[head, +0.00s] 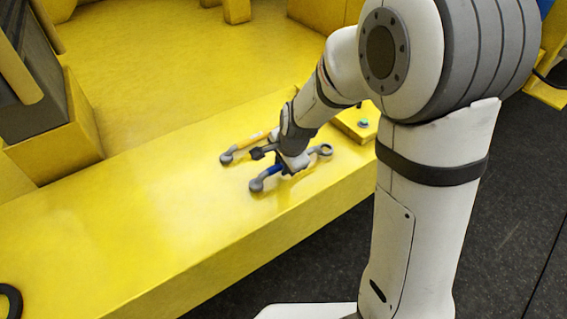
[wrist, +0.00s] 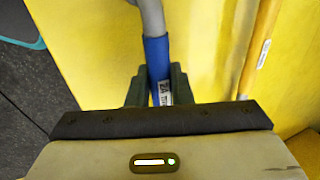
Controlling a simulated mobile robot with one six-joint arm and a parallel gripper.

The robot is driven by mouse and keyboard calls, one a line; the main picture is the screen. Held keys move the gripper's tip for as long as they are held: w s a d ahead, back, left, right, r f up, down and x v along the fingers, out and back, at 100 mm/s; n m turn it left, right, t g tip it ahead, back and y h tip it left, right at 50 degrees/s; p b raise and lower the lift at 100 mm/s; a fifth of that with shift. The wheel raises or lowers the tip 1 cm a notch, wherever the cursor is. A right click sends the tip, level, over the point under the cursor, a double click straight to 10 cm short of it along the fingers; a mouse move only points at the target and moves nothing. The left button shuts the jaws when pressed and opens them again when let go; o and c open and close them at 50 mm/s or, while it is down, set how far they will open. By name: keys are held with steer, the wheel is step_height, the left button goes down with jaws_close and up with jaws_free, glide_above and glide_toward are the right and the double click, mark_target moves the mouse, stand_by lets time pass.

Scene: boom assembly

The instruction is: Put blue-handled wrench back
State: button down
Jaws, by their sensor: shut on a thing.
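The blue-handled wrench (head: 258,184) is at my gripper (head: 284,168) over the yellow surface in the head view. Its open-jaw end points left and a ring end (head: 323,150) shows on the right. In the wrist view the blue handle (wrist: 157,62) runs between the two dark fingers of my gripper (wrist: 159,88), which are shut on it. A grey shaft leads away at the top. I cannot tell whether the wrench touches the surface. A second wrench with an orange-yellow handle (head: 243,143) lies just behind it and shows at the right of the wrist view (wrist: 262,45).
The yellow beam (head: 130,225) has free room to the left. Its front edge drops to a dark floor (head: 500,215). A raised yellow block with a green-blue button (head: 363,123) is right of the wrenches. A black curved thing (head: 12,300) is at bottom left.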

steer(key=shift+f+b, duration=0.5)
steer(key=shift+f, duration=0.1)
steer(key=c, duration=1.2)
jaws_free()
steer(key=shift+r, duration=0.15)
steer(key=v, duration=0.7)
steer(key=s+d+r+n+h, duration=0.1)
steer(key=s+d+r+n, duration=0.2)
steer(key=s+d+n, duration=0.2)
steer(key=s+d+r+n, duration=0.4)
steer(key=s+d+n, duration=0.2)
steer(key=s, duration=0.6)
steer(key=d, duration=0.2)
steer(key=shift+s+d+r+h, duration=0.2)
steer(key=shift+d+h, duration=0.15)
steer(key=shift+h, duration=0.05)
